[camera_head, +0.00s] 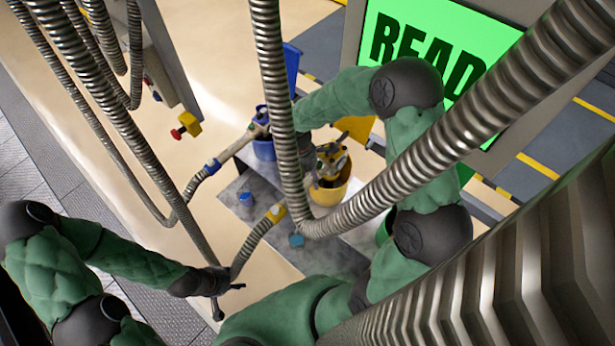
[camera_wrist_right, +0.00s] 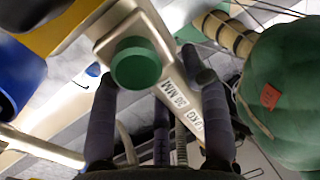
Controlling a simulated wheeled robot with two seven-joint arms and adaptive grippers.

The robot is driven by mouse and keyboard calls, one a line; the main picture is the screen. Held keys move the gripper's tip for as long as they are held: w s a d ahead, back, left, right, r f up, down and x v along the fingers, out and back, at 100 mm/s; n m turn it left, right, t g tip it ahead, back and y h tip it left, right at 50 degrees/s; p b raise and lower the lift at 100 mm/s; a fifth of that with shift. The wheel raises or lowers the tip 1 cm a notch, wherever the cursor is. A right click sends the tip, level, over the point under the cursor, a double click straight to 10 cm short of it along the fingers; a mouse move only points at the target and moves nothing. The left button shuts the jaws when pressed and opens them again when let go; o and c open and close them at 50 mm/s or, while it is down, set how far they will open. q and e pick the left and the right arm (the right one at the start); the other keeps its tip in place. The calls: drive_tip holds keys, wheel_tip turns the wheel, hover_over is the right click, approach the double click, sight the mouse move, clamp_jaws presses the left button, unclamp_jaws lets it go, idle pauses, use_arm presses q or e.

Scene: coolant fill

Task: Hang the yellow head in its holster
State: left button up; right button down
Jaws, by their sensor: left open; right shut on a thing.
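The yellow head (camera_head: 331,163), a metal nozzle body with yellow parts, is at the mouth of the yellow holster (camera_head: 329,193), a round cup. I cannot tell how deep it sits. My right gripper (camera_head: 312,160) is shut on the head. In the right wrist view, my right fingers (camera_wrist_right: 158,115) stand either side of its grey labelled body with a green round knob (camera_wrist_right: 136,63). A ribbed hose with a yellow collar (camera_head: 277,212) runs down toward my left gripper (camera_head: 229,299), which is open and beside that hose. Contact there is unclear.
A blue head (camera_head: 262,116) sits in a blue holster (camera_head: 263,150) just left of the yellow one. Thick ribbed hoses hang across the view. A green screen (camera_head: 430,45) stands behind.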

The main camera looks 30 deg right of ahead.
wheel_tip(320, 180, down, 2)
drive_tip(key=shift+f+b, duration=0.15)
drive_tip(key=shift+b, duration=0.4)
drive_tip(key=shift+p, duration=0.35)
idle(1.5)
drive_tip(key=shift+f+b, duration=1.15)
drive_tip(key=shift+f, duration=0.65)
idle(0.5)
drive_tip(key=c, duration=0.5)
unclamp_jaws()
drive_tip(key=shift+c, duration=0.2)
drive_tip(key=shift+s, duration=0.1)
wheel_tip(320, 180, up, 12)
drive_tip(key=w, duration=0.2)
drive_tip(key=shift+w+a, duration=0.15)
drive_tip(key=shift+a, duration=0.3)
drive_tip(key=shift+f, duration=0.1)
